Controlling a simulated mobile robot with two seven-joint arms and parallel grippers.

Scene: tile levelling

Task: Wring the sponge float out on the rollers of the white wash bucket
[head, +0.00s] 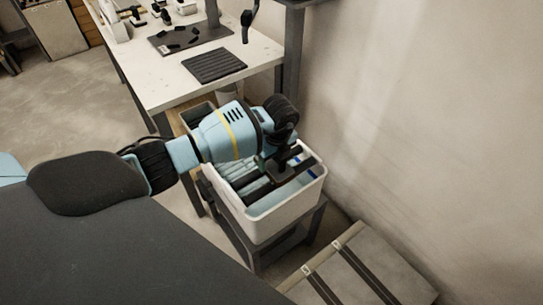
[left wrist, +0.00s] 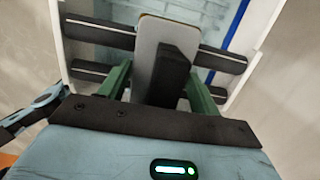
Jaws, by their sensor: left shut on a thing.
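The white wash bucket (head: 290,217) stands on a low dark stand, with dark rollers (head: 257,191) across its top. My left gripper (head: 272,164) is over the bucket, pointing down, partly hidden by its own wrist. In the left wrist view its green fingers (left wrist: 158,84) are shut on the black handle of the sponge float (left wrist: 150,38). The float's pale board lies over the dark rollers (left wrist: 98,34), crossing them. The board hides the sponge face, so I cannot tell whether it touches the rollers. My right gripper is not in view.
A white worktable (head: 165,88) with a dark ribbed mat (head: 214,64) and tools stands behind the bucket. A bare wall (head: 400,110) rises close on the right. A grey case with dark straps (head: 365,265) lies at the front right. Open floor (head: 70,105) is at the left.

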